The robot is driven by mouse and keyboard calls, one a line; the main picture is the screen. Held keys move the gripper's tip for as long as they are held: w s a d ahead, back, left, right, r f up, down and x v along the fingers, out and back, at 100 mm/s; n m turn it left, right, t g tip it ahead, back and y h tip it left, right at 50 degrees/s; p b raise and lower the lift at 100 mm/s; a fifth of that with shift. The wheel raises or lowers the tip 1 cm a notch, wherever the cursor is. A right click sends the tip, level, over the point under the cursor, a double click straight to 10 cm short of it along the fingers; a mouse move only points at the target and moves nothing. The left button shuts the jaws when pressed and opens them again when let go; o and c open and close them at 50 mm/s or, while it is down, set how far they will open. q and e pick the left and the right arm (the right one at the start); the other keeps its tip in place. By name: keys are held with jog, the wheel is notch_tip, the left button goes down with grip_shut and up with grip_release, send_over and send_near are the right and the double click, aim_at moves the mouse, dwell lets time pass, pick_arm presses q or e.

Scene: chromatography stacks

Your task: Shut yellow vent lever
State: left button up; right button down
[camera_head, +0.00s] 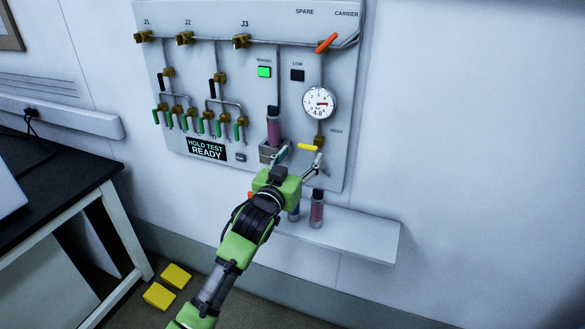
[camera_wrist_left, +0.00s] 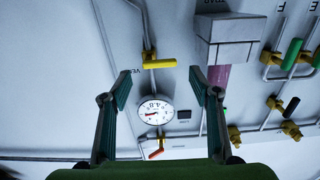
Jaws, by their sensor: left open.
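The yellow vent lever (camera_head: 308,147) lies roughly level, pointing left from a brass valve (camera_head: 320,141) below the gauge on the wall panel. In the left wrist view, where the panel appears upside down, the yellow lever (camera_wrist_left: 160,63) lies between the two fingertips in the picture. My left gripper (camera_head: 298,161) is open in front of the panel's lower right, its fingers spread just below the lever; the wrist view also shows it open (camera_wrist_left: 160,77) and empty. Whether the fingers touch the lever cannot be told. My right gripper is not in view.
A round gauge (camera_head: 319,103) sits above the lever. A capped column (camera_head: 273,128) stands in a holder close left. An orange lever (camera_head: 327,43) is at the top right. Below, a shelf (camera_head: 365,240) holds vials (camera_head: 316,210). Green-handled valves (camera_head: 201,125) line the left.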

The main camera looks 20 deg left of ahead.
pick_arm(q)
jog(key=s, duration=0.5)
jog(key=shift+s, duration=0.3)
